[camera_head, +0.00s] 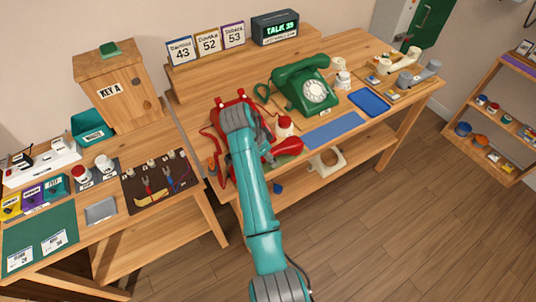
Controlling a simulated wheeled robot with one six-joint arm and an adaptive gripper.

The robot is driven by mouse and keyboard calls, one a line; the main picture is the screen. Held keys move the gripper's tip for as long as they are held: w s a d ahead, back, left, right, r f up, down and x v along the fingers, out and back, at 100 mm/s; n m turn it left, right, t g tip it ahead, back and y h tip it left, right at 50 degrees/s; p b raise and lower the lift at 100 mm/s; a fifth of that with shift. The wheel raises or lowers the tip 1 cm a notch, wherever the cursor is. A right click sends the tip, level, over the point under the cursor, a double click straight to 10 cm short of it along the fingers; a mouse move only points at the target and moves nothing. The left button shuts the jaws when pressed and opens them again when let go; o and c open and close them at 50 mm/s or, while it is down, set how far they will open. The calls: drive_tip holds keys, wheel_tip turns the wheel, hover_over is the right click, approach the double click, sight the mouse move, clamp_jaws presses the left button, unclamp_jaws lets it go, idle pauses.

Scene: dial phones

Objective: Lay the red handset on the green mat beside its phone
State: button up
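The red phone (218,122) stands at the left end of the long wooden bench, mostly hidden behind my teal arm. A red handset-like piece (288,146) shows to the right of my arm near the bench's front edge. Its other end is hidden, so I cannot tell whether it is held or resting. My gripper is hidden behind my arm. A dark green mat (62,228) with two white cards lies on the left bench.
A green phone (301,85) stands behind the blue mat. A white jar with a red lid (284,126) is close to my arm. A blue tray (369,101) lies farther right. A brown tool mat (155,182) lies on the left bench. The floor at right is clear.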

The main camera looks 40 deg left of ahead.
drive_tip(key=shift+r, duration=0.1)
drive_tip(key=v, duration=1.2)
idle(0.4)
